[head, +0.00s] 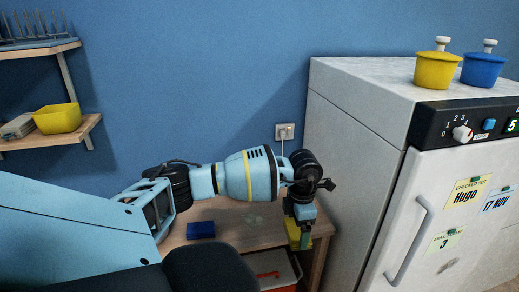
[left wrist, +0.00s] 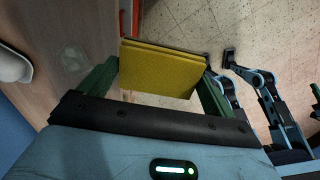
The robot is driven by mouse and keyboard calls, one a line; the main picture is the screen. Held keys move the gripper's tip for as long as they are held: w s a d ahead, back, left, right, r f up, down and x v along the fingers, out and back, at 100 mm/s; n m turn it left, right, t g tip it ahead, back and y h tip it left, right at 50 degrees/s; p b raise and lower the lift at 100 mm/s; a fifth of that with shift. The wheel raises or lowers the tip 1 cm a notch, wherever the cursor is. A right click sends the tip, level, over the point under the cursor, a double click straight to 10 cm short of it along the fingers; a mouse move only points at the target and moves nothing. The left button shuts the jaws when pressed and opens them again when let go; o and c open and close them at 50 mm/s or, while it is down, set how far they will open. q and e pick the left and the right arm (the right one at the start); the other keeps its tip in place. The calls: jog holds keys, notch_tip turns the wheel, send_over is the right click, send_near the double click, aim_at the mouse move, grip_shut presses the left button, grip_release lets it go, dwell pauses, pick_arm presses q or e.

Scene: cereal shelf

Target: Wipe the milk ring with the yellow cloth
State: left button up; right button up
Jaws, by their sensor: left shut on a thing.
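The milk ring is a faint pale mark (head: 255,221) on the wooden table (head: 232,212); it also shows as a pale round patch in the left wrist view (left wrist: 75,57). My left gripper (head: 302,226) points down near the table's right end, to the right of the ring. It is shut on the yellow cloth (head: 293,236), a folded flat pad that fills the space between the green fingers in the left wrist view (left wrist: 160,70). There the cloth appears against the floor, past the table's edge. Whether it touches the table cannot be told. My right gripper is not in clear view.
A blue pad (head: 201,230) lies on the table left of the ring. A red-and-white container (head: 272,268) sits below the table's front edge. A white fridge (head: 355,125) stands close to the right, with yellow (head: 436,70) and blue (head: 483,69) pots on top.

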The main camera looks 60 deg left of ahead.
pick_arm(q)
jog(key=a+f+n, duration=0.2)
jog(key=a+n, duration=0.7)
jog(key=n, duration=0.1)
jog(key=s+a+f+n+b, duration=0.1)
jog(key=a+f+n, duration=0.1)
jog(key=a+n, duration=0.7)
jog(key=shift+f+n+b, duration=0.3)
jog(key=shift+f+n, duration=0.1)
jog(key=shift+n, duration=0.4)
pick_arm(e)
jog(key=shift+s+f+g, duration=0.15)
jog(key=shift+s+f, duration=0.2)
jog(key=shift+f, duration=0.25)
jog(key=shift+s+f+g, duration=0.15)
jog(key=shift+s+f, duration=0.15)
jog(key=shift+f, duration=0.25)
